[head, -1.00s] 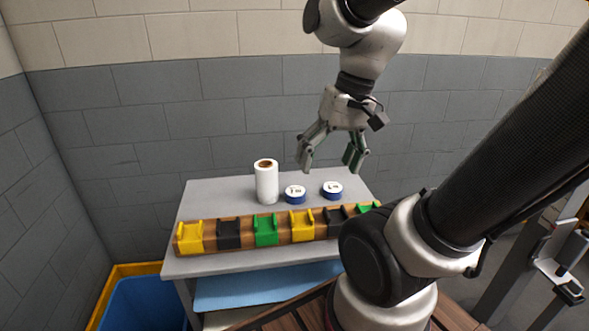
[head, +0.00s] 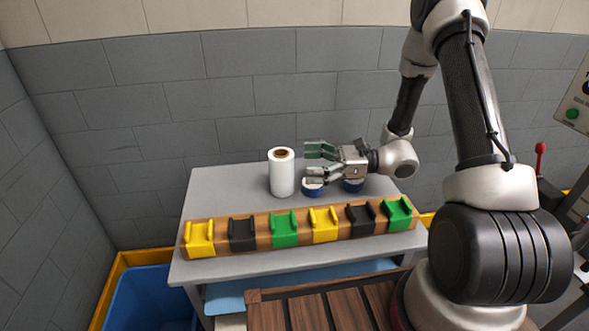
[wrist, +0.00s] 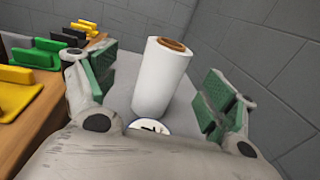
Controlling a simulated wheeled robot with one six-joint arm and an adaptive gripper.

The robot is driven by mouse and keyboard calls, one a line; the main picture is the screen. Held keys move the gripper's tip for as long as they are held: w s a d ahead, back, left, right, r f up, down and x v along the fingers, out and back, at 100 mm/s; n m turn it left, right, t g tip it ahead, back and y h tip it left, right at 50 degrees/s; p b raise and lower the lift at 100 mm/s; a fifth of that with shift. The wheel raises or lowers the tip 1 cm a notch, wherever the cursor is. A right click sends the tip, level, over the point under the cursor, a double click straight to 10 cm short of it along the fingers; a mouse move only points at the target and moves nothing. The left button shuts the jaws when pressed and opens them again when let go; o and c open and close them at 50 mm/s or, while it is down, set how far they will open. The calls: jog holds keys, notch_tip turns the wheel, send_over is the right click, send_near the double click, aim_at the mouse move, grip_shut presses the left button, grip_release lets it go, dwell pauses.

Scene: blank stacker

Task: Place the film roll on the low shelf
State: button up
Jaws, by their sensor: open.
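The film roll (head: 282,175) is a white upright cylinder with a brown core, standing on the grey table top (head: 222,192) behind the row of coloured holders. My gripper (head: 318,162) is open and level, just right of the roll, with its fingers pointing left at it. In the wrist view the roll (wrist: 163,78) stands ahead between the two green finger pads (wrist: 158,95), apart from both. The low shelf (head: 228,299) shows as a light blue surface under the table top, partly hidden by the table's front and a wooden slatted surface.
A wooden rail (head: 262,238) with yellow, black and green holders runs along the table's front. A blue bin (head: 150,299) stands at lower left, and a wall is close behind the table.

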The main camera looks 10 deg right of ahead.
aim_at(282, 158)
jog(key=shift+w+f+m+t, duration=0.3)
jog(key=shift+w+f, duration=0.05)
jog(key=shift+f, duration=0.05)
jog(key=shift+w+a, duration=0.1)
jog(key=shift+a, duration=0.15)
jog(key=a, duration=0.4)
jog(key=w+a, duration=0.1)
jog(key=a, duration=0.2)
jog(key=shift+w+r, duration=0.1)
jog(key=shift+r, duration=0.1)
jog(key=c, duration=1.5)
jog(key=shift+r, duration=0.5)
jog(key=w+r+m+t+h, duration=0.1)
jog(key=w+r+m+t, duration=0.25)
jog(key=r, duration=0.65)
jog(key=w+d+f+m+t+h, duration=0.1)
jog(key=w+d+m+t+h, duration=0.1)
jog(key=d, duration=0.5)
jog(key=w+d+f+m+t+h, duration=0.1)
jog(key=w+d+m+t+h, duration=0.2)
jog(key=d, duration=0.4)
jog(key=w+d+f+m+t+h, duration=0.1)
jog(key=w+d+m+t+h, duration=0.2)
jog(key=d, duration=0.5)
jog(key=m+t+h, duration=0.1)
jog(key=t+h, duration=0.1)
jog(key=h, duration=0.1)
jog(key=shift+w, duration=0.25)
